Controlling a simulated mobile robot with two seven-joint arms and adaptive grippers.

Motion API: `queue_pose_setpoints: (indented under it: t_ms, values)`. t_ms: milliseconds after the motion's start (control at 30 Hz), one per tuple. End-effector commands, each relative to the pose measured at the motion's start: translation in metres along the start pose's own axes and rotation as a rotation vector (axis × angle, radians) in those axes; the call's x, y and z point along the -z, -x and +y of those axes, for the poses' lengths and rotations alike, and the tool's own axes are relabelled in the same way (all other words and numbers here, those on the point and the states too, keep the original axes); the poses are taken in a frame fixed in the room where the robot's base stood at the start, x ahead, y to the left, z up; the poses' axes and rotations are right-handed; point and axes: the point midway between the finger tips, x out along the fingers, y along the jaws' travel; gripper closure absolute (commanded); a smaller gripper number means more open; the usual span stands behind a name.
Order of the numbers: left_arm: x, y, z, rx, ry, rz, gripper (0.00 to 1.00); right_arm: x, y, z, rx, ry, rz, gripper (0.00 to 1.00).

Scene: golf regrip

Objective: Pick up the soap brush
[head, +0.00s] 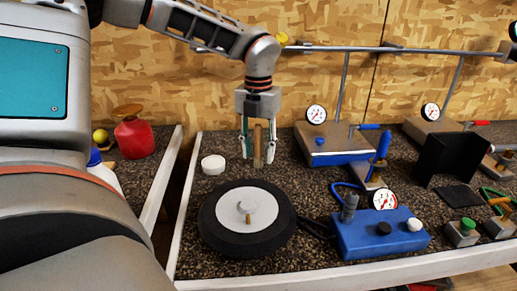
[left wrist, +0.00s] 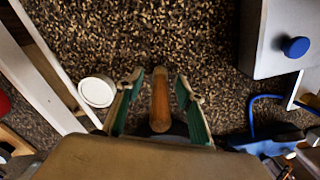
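The soap brush shows as an upright wooden handle (head: 258,143) behind the black wheel on the speckled bench. In the left wrist view the brown handle (left wrist: 160,98) stands between the two fingers, with a dark part at its lower end mostly hidden by my gripper. My left gripper (head: 257,156) points down over it, open, with one green-padded finger on each side. In the left wrist view the gripper (left wrist: 159,82) shows a gap between the handle and both pads. My right gripper is not in view.
A white round container (head: 213,164) stands close left of the gripper. A black wheel (head: 210,232) lies in front. A blue box with a gauge (head: 360,243) and a grey-blue block (head: 335,157) stand to the right. A red bottle (head: 135,138) is on the left bench.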

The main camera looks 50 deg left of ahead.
Motion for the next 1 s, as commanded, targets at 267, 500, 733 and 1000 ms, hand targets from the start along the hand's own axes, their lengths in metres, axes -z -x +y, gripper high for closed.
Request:
queue_pose_setpoints:
  t_ms: [267,500,733,1000]
  values:
    - [0.000,-0.003,0.000,0.001,0.000,0.000,0.63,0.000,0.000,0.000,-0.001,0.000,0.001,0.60]
    - [0.000,-0.003,0.000,0.001,0.000,0.000,1.00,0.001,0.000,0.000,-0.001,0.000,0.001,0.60]
    - [0.000,-0.002,0.000,0.001,0.000,0.000,1.00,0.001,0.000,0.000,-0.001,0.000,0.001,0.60]
    - [0.000,0.015,0.000,0.001,0.000,-0.003,1.00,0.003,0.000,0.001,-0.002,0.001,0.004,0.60]
